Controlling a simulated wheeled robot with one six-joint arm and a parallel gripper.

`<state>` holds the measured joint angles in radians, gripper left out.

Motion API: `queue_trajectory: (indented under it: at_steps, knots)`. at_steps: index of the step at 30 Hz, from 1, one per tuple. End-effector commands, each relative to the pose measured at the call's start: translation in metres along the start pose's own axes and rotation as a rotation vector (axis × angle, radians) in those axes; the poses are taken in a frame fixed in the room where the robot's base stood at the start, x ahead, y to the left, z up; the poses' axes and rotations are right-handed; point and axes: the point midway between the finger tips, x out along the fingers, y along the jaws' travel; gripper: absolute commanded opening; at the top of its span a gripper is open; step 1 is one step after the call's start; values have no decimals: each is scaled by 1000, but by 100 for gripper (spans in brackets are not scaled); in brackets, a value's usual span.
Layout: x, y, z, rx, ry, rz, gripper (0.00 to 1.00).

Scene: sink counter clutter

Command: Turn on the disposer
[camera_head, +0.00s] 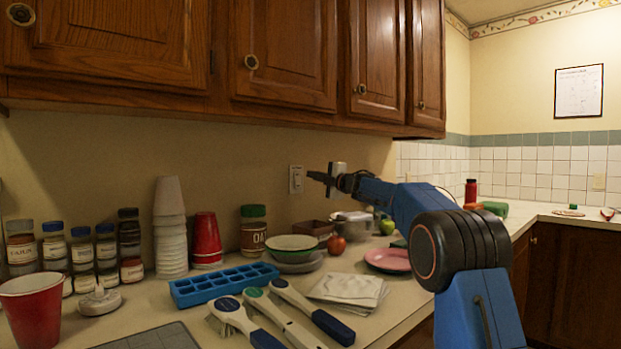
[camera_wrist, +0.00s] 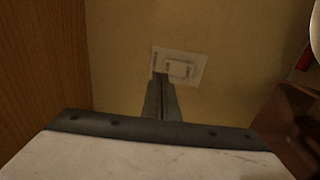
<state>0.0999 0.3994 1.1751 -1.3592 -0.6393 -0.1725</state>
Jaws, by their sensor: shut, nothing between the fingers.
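A light wall switch plate (camera_head: 296,179) is mounted on the beige wall below the cabinets. The same switch plate (camera_wrist: 190,69) shows in the wrist view with a raised rocker in its middle. My gripper (camera_head: 311,175) is shut and empty, its fingertips close to the right of the plate in the head view. In the wrist view the shut fingers of my gripper (camera_wrist: 161,80) overlap the plate's near left edge, beside the rocker. I cannot tell whether they touch it. The rocker's on or off state cannot be read.
Wooden cabinets (camera_head: 290,50) hang above the switch. Below on the counter stand stacked white cups (camera_head: 170,230), red cups (camera_head: 206,238), an oats jar (camera_head: 253,230), bowls (camera_head: 292,248), a blue ice tray (camera_head: 222,284) and several brushes (camera_head: 313,312). The wall around the switch is clear.

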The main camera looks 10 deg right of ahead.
Motion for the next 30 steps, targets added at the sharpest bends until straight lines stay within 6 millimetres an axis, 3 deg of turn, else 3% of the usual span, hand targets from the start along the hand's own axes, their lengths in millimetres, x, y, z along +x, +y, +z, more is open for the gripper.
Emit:
queue_trajectory:
  at_steps: [6, 13, 30]
  knots:
    - [-38, 10, 1, 0, -3, 0, 0]
    - [-66, 17, 1, 0, -2, 0, 0]
    - [-73, 18, 1, 0, -2, 0, 0]
